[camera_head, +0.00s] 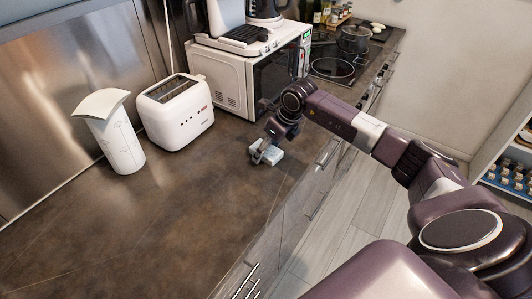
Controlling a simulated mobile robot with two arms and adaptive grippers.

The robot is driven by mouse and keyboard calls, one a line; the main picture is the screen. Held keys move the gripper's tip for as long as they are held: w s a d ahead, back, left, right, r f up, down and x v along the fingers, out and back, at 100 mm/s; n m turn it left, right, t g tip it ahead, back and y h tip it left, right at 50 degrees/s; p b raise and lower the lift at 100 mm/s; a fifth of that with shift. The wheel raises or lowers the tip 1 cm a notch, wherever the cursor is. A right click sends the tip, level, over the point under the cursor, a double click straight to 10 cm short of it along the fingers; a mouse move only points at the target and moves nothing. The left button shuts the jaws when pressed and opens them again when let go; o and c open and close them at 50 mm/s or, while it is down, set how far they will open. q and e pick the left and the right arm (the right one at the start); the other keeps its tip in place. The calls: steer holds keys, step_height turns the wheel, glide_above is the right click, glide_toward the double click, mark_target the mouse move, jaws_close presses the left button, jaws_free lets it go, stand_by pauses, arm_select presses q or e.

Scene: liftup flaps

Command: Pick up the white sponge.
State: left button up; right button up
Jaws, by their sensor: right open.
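The white sponge (272,155) lies on the brown countertop near its front edge, in the middle of the head view. My right gripper (259,152) is directly at the sponge, coming down from above with its fingers at the sponge's left side. It is open. I cannot tell whether the fingers touch the sponge, and part of the sponge is hidden by them. My left gripper is not in view.
A white microwave (240,80) stands behind the gripper. A pot (354,40) stands near the cooktop (335,70). The near countertop (150,230) is clear.

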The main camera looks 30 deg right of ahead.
mark_target(268, 150)
steer(key=c, duration=0.9)
steer(key=shift+r, duration=0.1)
steer(key=shift+c, duration=0.2)
steer(key=shift+r+p, duration=0.35)
steer(key=shift+p, duration=0.05)
step_height(268, 150, up, 20)
steer(key=b, duration=0.3)
steer(key=shift+f, duration=0.15)
